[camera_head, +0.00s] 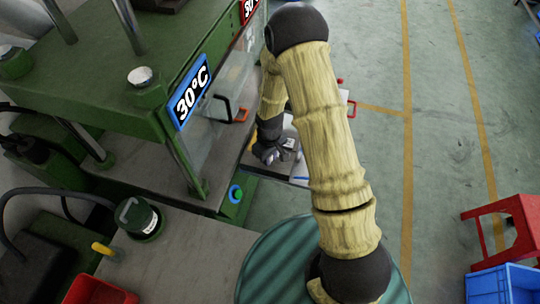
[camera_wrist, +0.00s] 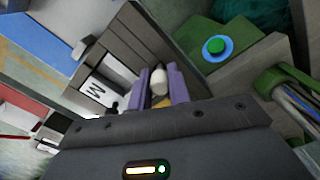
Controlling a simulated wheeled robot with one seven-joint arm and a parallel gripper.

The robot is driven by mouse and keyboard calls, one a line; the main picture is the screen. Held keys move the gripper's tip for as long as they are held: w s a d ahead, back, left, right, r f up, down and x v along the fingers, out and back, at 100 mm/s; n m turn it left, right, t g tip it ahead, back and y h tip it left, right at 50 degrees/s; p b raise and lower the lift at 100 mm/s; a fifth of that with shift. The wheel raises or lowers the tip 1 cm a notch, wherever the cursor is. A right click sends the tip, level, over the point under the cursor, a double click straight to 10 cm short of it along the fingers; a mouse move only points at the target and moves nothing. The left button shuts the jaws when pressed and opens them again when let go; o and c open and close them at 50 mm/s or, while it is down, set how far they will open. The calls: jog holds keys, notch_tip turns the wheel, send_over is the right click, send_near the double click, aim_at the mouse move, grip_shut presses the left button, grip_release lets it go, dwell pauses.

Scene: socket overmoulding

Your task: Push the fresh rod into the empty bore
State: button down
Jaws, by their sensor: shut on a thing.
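My gripper (camera_wrist: 162,88) has two purple fingers closed around a pale, round-ended rod (camera_wrist: 159,80) in the wrist view. A small yellow-orange piece (camera_wrist: 163,103) shows between the fingers below it; I cannot tell whether it belongs to the rod. Ahead of the fingertips is a grey grooved block (camera_wrist: 133,42) with a white plate marked M (camera_wrist: 98,92) beside it. I cannot make out the empty bore, nor whether the rod touches the block. In the head view my gripper (camera_head: 268,154) is low beside the press, and the arm partly covers the area; the rod is too small to see there.
A green press (camera_head: 150,95) with a 30°C sign (camera_head: 190,95) stands at the left. A green button with a blue ring (camera_wrist: 215,47) is near my gripper. A red stool (camera_head: 510,225) and blue crate (camera_head: 502,285) stand at the right. The floor between is clear.

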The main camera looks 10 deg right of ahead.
jog(key=shift+r, duration=0.2)
jog(key=shift+w, duration=0.1)
jog(key=c, duration=1.2)
grip_release()
jog(key=shift+c, duration=0.2)
jog(key=shift+r, duration=0.15)
notch_tip(320, 180, up, 17)
jog(key=b, duration=0.2)
